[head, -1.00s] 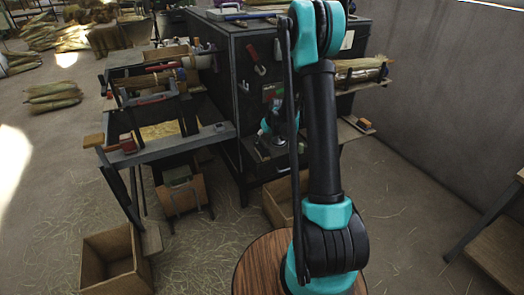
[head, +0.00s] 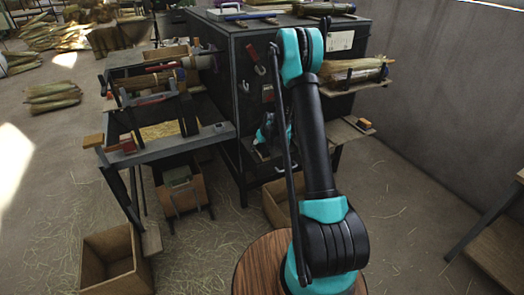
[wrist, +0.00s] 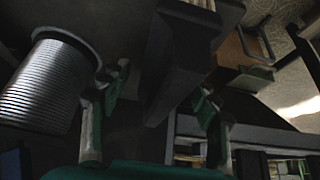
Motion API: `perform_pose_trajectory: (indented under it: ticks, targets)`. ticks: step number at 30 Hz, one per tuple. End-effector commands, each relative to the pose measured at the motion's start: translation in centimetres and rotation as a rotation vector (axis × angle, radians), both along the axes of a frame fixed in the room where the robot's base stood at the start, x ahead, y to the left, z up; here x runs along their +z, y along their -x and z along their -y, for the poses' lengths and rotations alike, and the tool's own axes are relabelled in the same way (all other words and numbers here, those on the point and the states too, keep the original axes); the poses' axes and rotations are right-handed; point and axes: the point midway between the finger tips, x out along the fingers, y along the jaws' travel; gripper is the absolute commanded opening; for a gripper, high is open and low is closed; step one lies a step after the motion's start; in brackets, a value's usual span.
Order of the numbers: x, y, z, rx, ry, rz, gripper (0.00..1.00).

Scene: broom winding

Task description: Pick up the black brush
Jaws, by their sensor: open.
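I cannot surely make out the black brush in either view. In the head view, my arm bends over and its far end hangs by the front of the dark machine (head: 245,110); the gripper is too small and dark there to read. In the wrist view, my gripper (wrist: 161,84) is open, with green-padded fingers spread apart. A dark, angular block (wrist: 182,52) lies in front of and between the fingers; I cannot tell what it is or whether anything touches it. Nothing is clearly held.
A grey ribbed cylinder (wrist: 50,85) is at the left of the wrist view. In the head view, a grey-edged bench (head: 175,146) stands left of the machine, with a wooden box (head: 112,262) on the floor. Straw bundles (head: 350,72) lie on a shelf at right.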

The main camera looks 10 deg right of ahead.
Motion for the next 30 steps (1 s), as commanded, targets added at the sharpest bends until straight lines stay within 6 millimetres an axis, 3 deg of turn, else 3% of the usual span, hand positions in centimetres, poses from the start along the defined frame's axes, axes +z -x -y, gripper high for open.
perform_pose_trajectory:
  ticks: [6,19,30]
  targets:
    - [0.00,0.01,0.00,0.000,0.000,0.000,0.59]
    - [0.03,0.01,0.01,0.000,0.000,0.000,0.06]
    - [0.41,0.00,0.02,0.000,0.000,0.000,0.04]
